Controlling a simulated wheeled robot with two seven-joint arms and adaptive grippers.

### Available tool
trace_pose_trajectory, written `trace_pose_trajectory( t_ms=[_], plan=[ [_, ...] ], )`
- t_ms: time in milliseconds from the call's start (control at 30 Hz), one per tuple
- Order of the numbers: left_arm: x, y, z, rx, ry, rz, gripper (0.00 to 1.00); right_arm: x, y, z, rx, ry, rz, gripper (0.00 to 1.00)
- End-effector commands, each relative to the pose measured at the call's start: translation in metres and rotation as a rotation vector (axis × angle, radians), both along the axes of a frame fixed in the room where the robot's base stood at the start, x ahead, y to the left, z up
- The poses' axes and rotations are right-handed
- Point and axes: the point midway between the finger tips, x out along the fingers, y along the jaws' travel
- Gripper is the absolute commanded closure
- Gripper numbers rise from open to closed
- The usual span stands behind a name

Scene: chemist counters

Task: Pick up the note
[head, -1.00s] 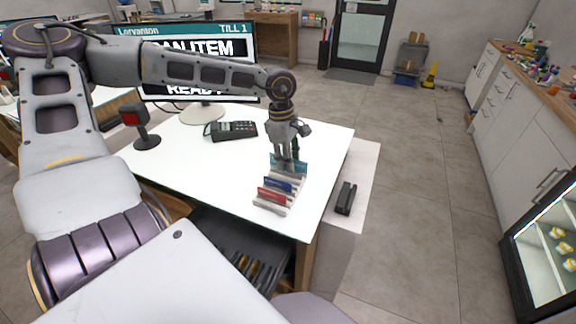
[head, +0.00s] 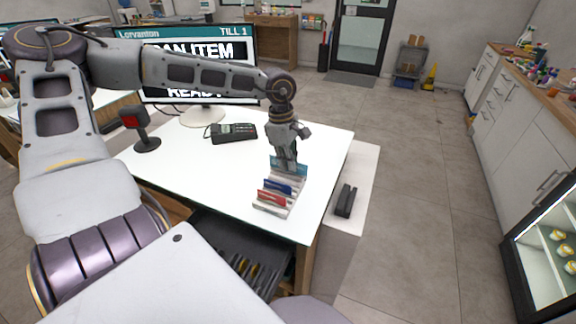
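A stepped rack (head: 272,209) near the right end of the white counter holds upright, coloured, note-like slips. A red one (head: 272,198) is nearest, a blue one (head: 278,186) is in the middle, and a teal one (head: 298,172) is at the back. Which of them is the task's note is not clear. My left gripper (head: 288,165) points down at the teal slip, its fingertips overlapping the slip's top in the picture. I cannot tell whether the fingers are closed on it. My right gripper is not in view.
A card terminal (head: 233,132), a scanner on a stand (head: 140,128) and a till screen (head: 205,50) stand on the counter (head: 200,165). An open dark drawer (head: 228,238) juts out below. A black object (head: 345,200) lies on a lower pale ledge to the right.

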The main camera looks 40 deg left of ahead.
Motion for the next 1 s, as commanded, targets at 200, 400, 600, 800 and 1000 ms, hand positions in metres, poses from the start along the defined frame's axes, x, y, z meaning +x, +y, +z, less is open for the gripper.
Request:
trace_pose_trajectory(
  t_ms=[200, 400, 600, 800, 1000],
  plan=[
    [0.000, 0.000, 0.006, 0.000, 0.000, 0.000, 1.00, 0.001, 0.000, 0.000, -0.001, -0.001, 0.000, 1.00],
    [0.000, 0.000, 0.023, 0.001, -0.002, 0.000, 1.00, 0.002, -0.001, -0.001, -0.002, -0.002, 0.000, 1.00],
    [0.001, 0.000, 0.053, 0.000, -0.004, 0.000, 1.00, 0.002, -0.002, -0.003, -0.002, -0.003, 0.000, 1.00],
    [0.001, 0.000, 0.081, 0.001, -0.004, 0.000, 1.00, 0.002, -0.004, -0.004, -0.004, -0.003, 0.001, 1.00],
    [0.000, 0.000, 0.097, 0.000, -0.001, 0.001, 1.00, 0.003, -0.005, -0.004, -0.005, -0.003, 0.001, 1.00]
  ],
)
